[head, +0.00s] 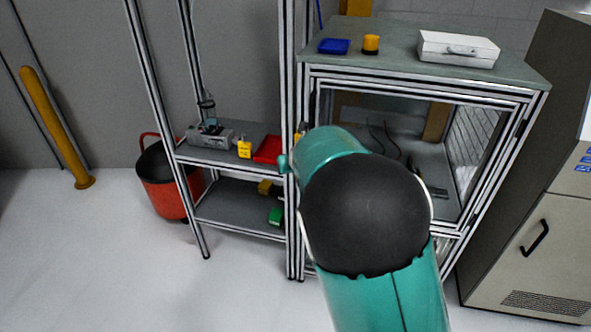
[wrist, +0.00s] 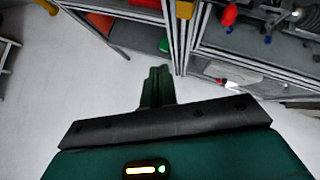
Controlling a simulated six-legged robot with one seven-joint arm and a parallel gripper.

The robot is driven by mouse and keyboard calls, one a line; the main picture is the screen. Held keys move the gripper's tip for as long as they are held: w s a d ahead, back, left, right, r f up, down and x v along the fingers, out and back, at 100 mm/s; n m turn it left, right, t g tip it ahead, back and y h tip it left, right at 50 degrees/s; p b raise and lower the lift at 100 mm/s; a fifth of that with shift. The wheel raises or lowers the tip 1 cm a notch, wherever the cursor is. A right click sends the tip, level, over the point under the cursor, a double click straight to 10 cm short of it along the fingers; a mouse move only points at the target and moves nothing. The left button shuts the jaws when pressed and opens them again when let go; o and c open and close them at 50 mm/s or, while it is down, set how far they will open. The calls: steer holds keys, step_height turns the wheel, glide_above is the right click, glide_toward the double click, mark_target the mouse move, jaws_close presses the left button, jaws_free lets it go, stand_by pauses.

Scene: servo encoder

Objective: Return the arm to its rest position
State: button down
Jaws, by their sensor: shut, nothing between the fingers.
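My arm rises teal from the bottom of the head view, with a large black joint (head: 368,215) in front of the metal-framed racks. My gripper is hidden behind the arm there. In the wrist view my gripper (wrist: 158,72) shows as dark green fingers close together, with nothing between them. The fingers appear over pale floor (wrist: 90,90), close in the picture to the rack's lower frame (wrist: 182,65). They look clear of the frame, though the exact gap cannot be told.
A shelf rack (head: 240,232) holds a yellow item (head: 244,149) and a red tray (head: 268,150). A red bucket (head: 166,196) and yellow post (head: 55,125) stand left. Floor at front left is free.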

steer(key=s+d+r+n+g+y, duration=0.1)
steer(key=s+d+r+n, duration=0.45)
steer(key=s+n, duration=0.3)
steer(key=s+d+r+n+g, duration=0.1)
steer(key=s+d+r+n, duration=0.4)
steer(key=s+d+n, duration=0.3)
steer(key=s+d+n+h, duration=0.2)
steer(key=s+d+n, duration=0.2)
steer(key=s+n, duration=0.4)
steer(key=s+d+n+h, duration=0.2)
steer(key=s+d+n, duration=0.3)
steer(key=s, duration=0.9)
steer(key=n, duration=0.2)
steer(key=shift+n+g, duration=0.35)
steer(key=shift+g, duration=0.05)
